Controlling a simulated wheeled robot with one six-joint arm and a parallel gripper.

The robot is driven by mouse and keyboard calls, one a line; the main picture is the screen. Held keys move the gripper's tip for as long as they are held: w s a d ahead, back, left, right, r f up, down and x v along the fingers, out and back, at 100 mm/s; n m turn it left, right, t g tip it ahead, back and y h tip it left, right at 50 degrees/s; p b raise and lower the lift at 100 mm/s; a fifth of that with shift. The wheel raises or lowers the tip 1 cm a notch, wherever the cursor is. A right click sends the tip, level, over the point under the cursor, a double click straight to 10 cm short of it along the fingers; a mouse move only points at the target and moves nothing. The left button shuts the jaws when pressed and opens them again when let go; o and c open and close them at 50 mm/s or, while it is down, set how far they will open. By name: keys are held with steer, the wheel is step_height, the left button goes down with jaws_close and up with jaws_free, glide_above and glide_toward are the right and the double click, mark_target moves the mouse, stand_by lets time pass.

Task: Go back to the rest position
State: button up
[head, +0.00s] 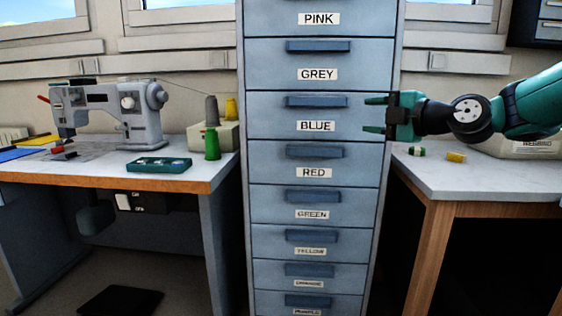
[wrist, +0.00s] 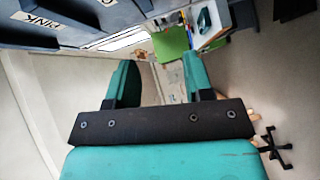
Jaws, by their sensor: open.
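My gripper (head: 375,116) is at the right of the labelled drawer cabinet (head: 384,200) in the head view, level with the drawer marked BLUE (head: 290,121). Its two teal fingers are apart with nothing between them. My arm reaches in from the right edge. In the wrist view my gripper (wrist: 150,77) also shows open and empty, with part of the cabinet at the upper left, where the PINK label (wrist: 37,20) is seen. I cannot tell whether the fingertips touch the cabinet front. All the drawers in the head view look shut.
A left table (head: 110,174) carries a sewing machine (head: 105,112), thread cones and a green tray (head: 159,166). A right table (head: 470,183) holds small spools (head: 456,157) and a labelled box (head: 530,149) under my arm. A dark pedal (head: 121,301) lies on the floor.

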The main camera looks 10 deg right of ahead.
steer(key=s+a+f+m+g+h, duration=0.1)
steer(key=s+a+f+m+g, duration=0.4)
steer(key=s, duration=0.3)
steer(key=s+a+f+m+g+h, duration=0.1)
steer(key=s+a+f+m+g, duration=0.2)
steer(key=s+a+f, duration=0.35)
steer(key=s+f+m+g+h, duration=0.2)
steer(key=s+f+m+g, duration=0.15)
steer(key=s, duration=0.75)
steer(key=s+f+m+g+h, duration=0.25)
steer(key=s+m, duration=0.25)
steer(key=s, duration=0.5)
step_height(320, 180, up, 29)
steer(key=p, duration=2.9)
steer(key=shift+d+r+y+p, duration=0.15)
steer(key=shift+d+y+p, duration=0.15)
steer(key=shift+d+y, duration=0.05)
